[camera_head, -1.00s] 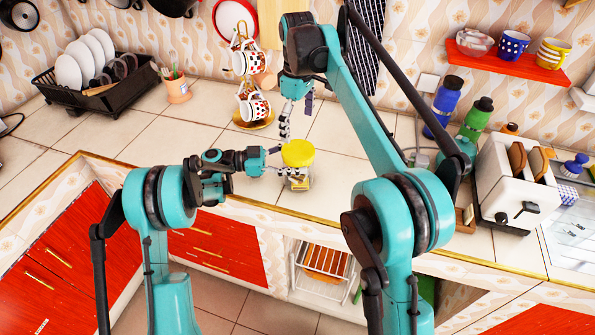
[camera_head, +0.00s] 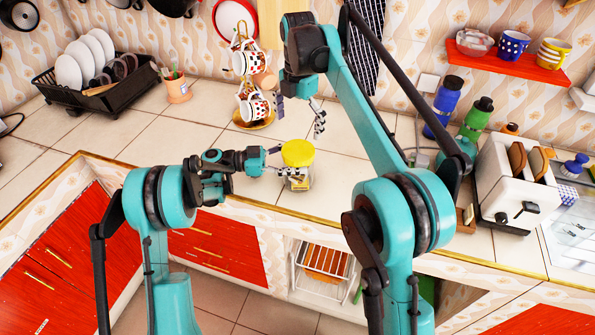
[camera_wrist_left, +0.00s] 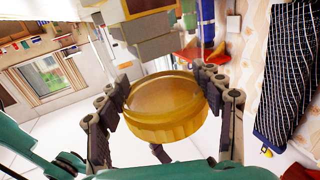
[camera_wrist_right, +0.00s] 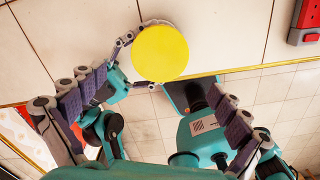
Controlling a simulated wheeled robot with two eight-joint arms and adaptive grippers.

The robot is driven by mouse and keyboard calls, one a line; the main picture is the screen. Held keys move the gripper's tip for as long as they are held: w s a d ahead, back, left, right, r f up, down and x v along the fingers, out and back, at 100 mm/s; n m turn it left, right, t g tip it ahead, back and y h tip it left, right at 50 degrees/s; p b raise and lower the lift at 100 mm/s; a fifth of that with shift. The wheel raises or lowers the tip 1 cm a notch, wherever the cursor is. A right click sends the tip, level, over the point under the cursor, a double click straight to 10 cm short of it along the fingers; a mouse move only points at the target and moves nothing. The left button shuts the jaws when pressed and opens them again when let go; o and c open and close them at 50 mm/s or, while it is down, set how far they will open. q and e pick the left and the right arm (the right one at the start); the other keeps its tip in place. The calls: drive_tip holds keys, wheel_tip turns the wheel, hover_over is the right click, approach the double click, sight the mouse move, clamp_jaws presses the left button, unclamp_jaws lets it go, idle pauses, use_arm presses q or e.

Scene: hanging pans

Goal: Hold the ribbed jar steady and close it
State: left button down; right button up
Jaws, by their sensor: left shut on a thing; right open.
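The ribbed jar (camera_head: 298,181) stands upright near the counter's front edge, with a yellow lid (camera_head: 298,153) on top. I cannot tell how tightly the lid sits. The lid shows from above in the right wrist view (camera_wrist_right: 160,53). In the left wrist view the jar (camera_wrist_left: 165,108) is a round amber shape between the fingers. My left gripper (camera_head: 286,173) is shut around the jar body from the left, below the lid. My right gripper (camera_head: 301,112) is open and empty above the lid, apart from it, its fingers spread to either side.
A mug stand (camera_head: 255,124) with patterned mugs is close behind, left of my right gripper. A dish rack (camera_head: 95,90) stands further left. A toaster (camera_head: 500,180) and bottles (camera_head: 478,115) stand to the right. The tiled counter (camera_head: 215,120) left of the jar is clear.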

sight(298, 149)
drive_tip(key=shift+f, duration=4)
